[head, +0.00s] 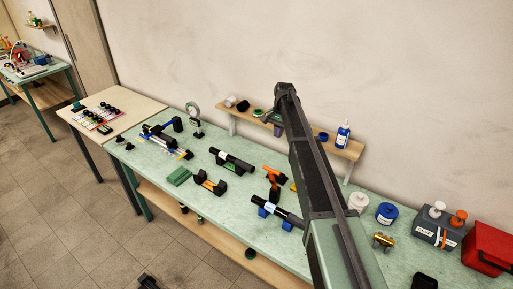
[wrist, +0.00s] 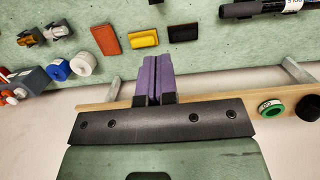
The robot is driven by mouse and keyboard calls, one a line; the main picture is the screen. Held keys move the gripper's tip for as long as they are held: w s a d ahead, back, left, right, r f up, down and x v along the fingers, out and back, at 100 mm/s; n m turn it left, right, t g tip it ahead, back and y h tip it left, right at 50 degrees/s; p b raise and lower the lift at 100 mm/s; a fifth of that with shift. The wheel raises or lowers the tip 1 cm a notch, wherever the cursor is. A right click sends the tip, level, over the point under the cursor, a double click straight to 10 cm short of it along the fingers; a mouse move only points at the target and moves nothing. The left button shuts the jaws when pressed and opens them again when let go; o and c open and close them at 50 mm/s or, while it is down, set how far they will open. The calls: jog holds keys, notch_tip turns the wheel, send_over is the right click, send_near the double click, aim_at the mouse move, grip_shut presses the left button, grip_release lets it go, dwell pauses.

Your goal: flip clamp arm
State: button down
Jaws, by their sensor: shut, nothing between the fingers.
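An orange and black piece (head: 272,176) that looks like a clamp stands upright on the green bench, left of my arm in the head view. I cannot make out clearly how its arm is set. My gripper (wrist: 158,62) has purple fingers, which are pressed together and empty in the wrist view. In the head view my gripper (head: 277,130) is up near the wall shelf, mostly hidden by my arm and well away from the orange piece. The wrist view does not clearly show the clamp.
A wooden shelf (head: 350,150) along the wall carries a blue bottle (head: 343,134). Blue (wrist: 57,69) and white (wrist: 83,64) spools, and red (wrist: 105,38) and yellow (wrist: 145,38) blocks show in the wrist view.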

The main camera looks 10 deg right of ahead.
jog(key=s+a+f+b, duration=0.1)
jog(key=s+f+b, duration=0.4)
jog(key=f+b, duration=0.6)
jog(key=shift+s+a+f+b, duration=0.15)
jog(key=shift+a+f+b, duration=0.1)
jog(key=shift+a+b, duration=0.15)
jog(key=shift+s, duration=0.1)
